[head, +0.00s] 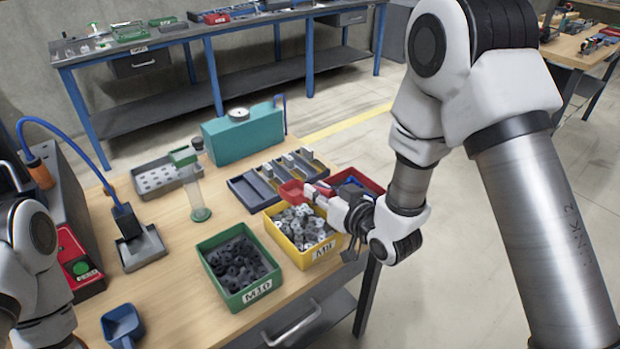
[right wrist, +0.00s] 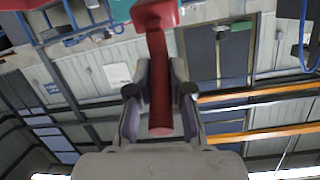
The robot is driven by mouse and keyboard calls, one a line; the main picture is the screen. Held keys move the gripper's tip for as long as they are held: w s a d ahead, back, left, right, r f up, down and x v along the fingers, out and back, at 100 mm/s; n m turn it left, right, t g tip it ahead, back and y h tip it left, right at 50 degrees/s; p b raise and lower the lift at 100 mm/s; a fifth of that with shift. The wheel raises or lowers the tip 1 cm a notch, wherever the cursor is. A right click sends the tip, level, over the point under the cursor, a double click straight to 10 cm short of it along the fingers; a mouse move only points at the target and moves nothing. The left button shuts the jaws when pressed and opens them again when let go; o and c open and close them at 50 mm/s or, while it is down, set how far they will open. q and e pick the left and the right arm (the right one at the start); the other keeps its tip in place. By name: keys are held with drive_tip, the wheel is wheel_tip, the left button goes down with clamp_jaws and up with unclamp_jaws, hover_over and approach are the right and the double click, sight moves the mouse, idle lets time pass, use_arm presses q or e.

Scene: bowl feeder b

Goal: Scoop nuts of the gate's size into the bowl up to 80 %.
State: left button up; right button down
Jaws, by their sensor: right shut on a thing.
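My right gripper (head: 325,199) is shut on the handle of a red scoop (head: 292,192). The scoop is above the back edge of the yellow bin (head: 271,235), which holds grey nuts (head: 300,224). In the right wrist view the red handle (right wrist: 158,85) runs between the two fingers (right wrist: 159,100); the scoop's inside is hidden there. A green bin (head: 221,288) marked M10 holds dark nuts (head: 240,264). A red bin (head: 371,184) is partly hidden behind my right gripper. A teal machine (head: 259,132) with a round top part (head: 238,115) stands behind. I cannot make out a gate.
A blue slotted tray (head: 240,193) lies behind the yellow bin. Wood is clear left of the green bin.

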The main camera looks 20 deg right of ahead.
sight(310, 201)
drive_tip(key=shift+s+f, duration=0.15)
drive_tip(key=shift+f, duration=0.25)
drive_tip(key=f, duration=0.2)
drive_tip(key=w+a+f+g, duration=0.1)
drive_tip(key=shift+h, duration=0.4)
wheel_tip(310, 201, down, 5)
drive_tip(key=b, duration=0.4)
drive_tip(key=shift+w+d+f, duration=0.1)
drive_tip(key=shift+d, duration=0.05)
